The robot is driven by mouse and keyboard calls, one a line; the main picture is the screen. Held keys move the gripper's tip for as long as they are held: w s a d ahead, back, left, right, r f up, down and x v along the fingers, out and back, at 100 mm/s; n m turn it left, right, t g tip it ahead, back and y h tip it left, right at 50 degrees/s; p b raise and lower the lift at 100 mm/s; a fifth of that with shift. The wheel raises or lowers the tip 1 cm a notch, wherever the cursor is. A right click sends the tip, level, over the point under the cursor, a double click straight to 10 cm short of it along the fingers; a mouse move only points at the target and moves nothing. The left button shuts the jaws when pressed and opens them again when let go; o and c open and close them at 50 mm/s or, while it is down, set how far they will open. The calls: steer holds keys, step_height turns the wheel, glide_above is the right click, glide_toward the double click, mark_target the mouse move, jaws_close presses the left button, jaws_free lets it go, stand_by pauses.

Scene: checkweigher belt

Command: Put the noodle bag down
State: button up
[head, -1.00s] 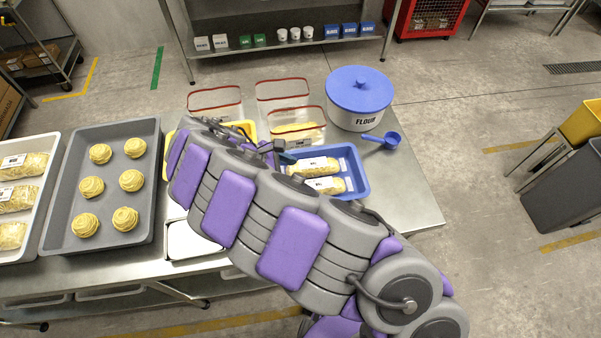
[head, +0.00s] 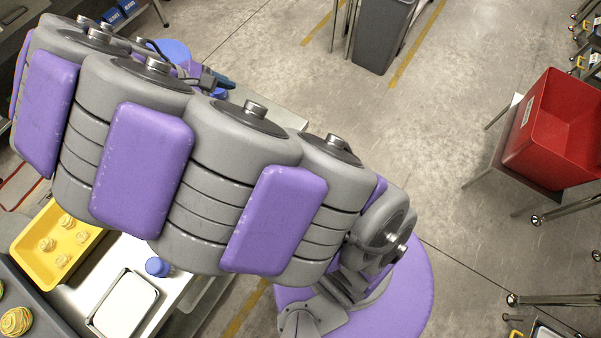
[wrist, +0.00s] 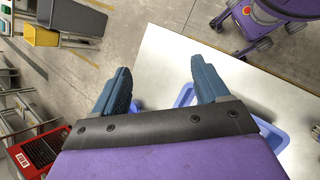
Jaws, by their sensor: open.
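No noodle bag shows in either current view. My gripper (wrist: 162,84) is open in the wrist view, its two blue-grey fingers wide apart with nothing visible between the tips. Parts of a blue tray (wrist: 186,95) show beside and behind the gripper, on the pale table top (wrist: 165,58). My gripper hides most of this tray, so I cannot see its contents. In the head view my large purple and grey arm covers that part of the table, and only a small part of the gripper (head: 218,80) shows beyond it.
In the head view, a yellow tray (head: 28,262) with several noodle nests, a white shallow pan (head: 125,304) and a small blue round object (head: 157,266) lie at lower left. A red bin (head: 535,125) stands at right and a grey bin (head: 380,35) at the top. Open floor lies between.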

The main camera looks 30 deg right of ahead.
steer(key=s+d+r+m+g+y, duration=0.2)
steer(key=s+d+r+m+y, duration=0.15)
steer(key=s+d+m, duration=0.5)
steer(key=s+d+f+m+y, duration=0.1)
steer(key=s+f+m+y, duration=0.1)
steer(key=s, duration=1.4)
steer(key=shift+s+d+m+y, duration=0.3)
steer(key=shift+s+m+y, duration=0.1)
steer(key=shift+m+y, duration=0.45)
